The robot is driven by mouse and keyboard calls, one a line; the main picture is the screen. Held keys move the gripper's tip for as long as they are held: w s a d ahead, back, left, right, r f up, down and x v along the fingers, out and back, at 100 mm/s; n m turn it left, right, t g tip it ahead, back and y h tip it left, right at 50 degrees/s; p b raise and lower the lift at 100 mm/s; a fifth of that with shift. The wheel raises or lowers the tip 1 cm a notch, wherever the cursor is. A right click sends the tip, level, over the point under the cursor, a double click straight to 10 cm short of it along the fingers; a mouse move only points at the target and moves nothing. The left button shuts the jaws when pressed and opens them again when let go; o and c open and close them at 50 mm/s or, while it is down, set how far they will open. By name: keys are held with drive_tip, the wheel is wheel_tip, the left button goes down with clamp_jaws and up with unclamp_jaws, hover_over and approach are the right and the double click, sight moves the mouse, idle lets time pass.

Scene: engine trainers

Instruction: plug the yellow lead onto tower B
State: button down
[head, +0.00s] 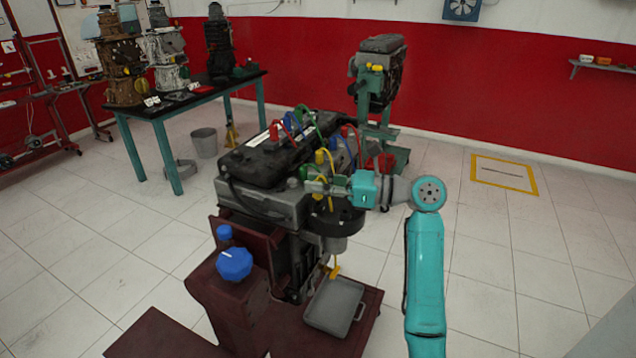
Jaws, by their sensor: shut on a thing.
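My gripper (313,187) reaches in from the right over the right end of the engine trainer (262,203). Its jaws are shut on the yellow lead (331,163), which loops up and over beside the jaws. A yellow cap on the lead shows just above the jaws, and a yellow part shows at the jaws. The exact grip point is too small to see clearly. Red (273,131), blue (288,121) and green (307,118) leads stand on the engine top behind the gripper. No tower lettering is readable, so I cannot tell which is tower B.
A second engine (379,70) stands behind. A black table (187,94) with more engines is at back left.

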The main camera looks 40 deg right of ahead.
drive_tip(key=shift+s+f, duration=0.1)
drive_tip(key=shift+f, duration=0.75)
idle(1.0)
drive_tip(key=c, duration=0.9)
unclamp_jaws()
drive_tip(key=shift+c, duration=0.2)
drive_tip(key=shift+d, duration=0.1)
drive_tip(key=v, duration=1.2)
